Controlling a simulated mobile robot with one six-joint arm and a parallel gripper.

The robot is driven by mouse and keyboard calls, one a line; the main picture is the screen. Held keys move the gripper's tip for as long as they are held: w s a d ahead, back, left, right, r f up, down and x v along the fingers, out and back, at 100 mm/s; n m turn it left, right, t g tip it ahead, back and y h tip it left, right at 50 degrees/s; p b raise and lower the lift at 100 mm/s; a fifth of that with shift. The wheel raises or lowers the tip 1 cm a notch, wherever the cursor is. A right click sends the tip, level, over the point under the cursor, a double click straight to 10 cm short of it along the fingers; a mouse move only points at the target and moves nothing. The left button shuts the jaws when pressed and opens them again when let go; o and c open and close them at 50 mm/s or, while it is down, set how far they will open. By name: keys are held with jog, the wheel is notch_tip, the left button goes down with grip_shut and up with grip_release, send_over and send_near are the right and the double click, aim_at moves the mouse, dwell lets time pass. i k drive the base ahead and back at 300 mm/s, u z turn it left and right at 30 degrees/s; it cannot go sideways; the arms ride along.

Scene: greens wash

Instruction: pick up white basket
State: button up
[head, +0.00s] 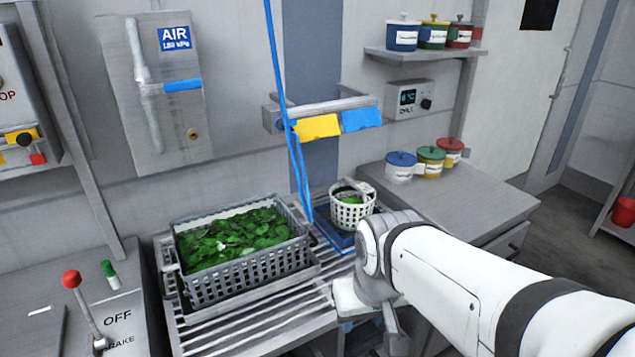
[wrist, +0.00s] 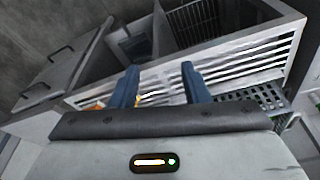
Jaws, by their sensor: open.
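The white basket (head: 352,212) is a small round basket with slotted sides and some green leaves inside. In the head view it stands upright on a blue base (head: 338,238), right of the grey crate of greens. My gripper shows in the wrist view (wrist: 160,86) with two blue fingers apart and nothing between them. In the head view my white arm reaches in from the right. My wrist is in front of and just below the basket in the picture, and the fingers are not clearly seen there. I cannot make out the basket in the wrist view.
A grey crate (head: 250,268) full of leaves sits on the slatted counter (head: 255,325). A blue hose (head: 277,70) hangs close to the basket's left. Several lidded tubs stand on the right counter (head: 450,205), whose front part is clear. A lever (head: 85,305) stands at left.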

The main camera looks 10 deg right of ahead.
aim_at(347, 213)
jog(key=u, duration=1.85)
jog(key=k, duration=0.9)
jog(key=z, duration=1.3)
jog(key=i, duration=1)
jog(key=u, duration=0.05)
